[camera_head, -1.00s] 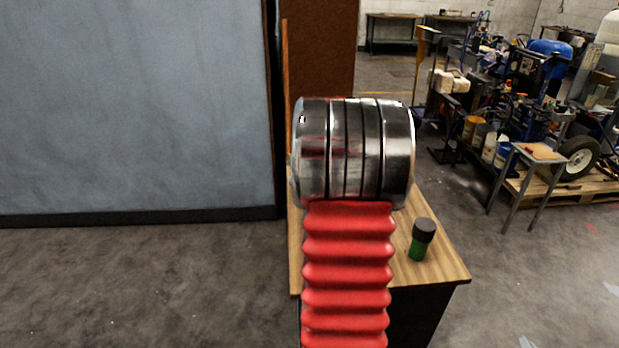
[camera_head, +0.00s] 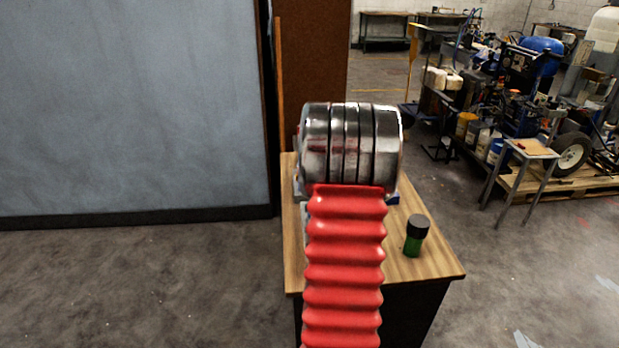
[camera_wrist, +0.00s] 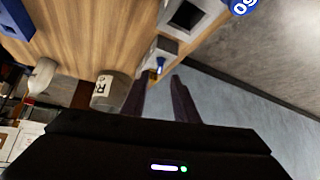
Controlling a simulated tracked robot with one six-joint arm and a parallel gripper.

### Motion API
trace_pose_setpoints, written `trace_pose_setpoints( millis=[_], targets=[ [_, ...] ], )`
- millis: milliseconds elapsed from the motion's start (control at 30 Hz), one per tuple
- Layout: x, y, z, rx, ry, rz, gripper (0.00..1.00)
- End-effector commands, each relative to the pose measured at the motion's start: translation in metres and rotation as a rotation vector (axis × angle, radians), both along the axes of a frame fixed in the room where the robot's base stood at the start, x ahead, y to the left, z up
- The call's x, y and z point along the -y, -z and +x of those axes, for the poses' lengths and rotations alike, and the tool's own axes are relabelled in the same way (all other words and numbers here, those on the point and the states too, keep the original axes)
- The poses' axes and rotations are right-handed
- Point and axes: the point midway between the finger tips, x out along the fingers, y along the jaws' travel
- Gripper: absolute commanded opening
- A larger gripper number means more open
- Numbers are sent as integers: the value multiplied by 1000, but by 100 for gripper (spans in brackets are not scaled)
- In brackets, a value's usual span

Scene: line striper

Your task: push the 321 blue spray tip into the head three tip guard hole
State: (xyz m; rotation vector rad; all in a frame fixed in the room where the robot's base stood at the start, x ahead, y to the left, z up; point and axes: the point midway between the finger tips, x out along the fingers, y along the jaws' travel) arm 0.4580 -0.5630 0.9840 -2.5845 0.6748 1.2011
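Just beyond the fingertips is a small blue piece (camera_wrist: 160,63) at a pale grey block (camera_wrist: 156,52). It may be the blue spray tip, but its number is too small to read. Another grey block with a dark square opening (camera_wrist: 185,15) lies further up. A blue round part with white digits (camera_wrist: 243,6) is at the top edge. I cannot tell which opening is the head three tip guard hole. In the head view my arm hides the gripper.
A wooden table (camera_head: 425,265) carries a green jar with a dark lid (camera_head: 416,237) at its right. A grey canister marked R (camera_wrist: 108,92) stands left of the fingers. A blue object (camera_wrist: 12,18) is at upper left. A large grey panel (camera_head: 130,105) stands left of the table.

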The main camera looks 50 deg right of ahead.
Motion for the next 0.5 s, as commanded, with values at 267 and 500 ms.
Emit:
trace_pose_setpoints(
  millis=[267,500],
  targets=[
    [8,19,14,0,0,0,27],
    [13,34,25,-1,-1,0,27]
  ],
)
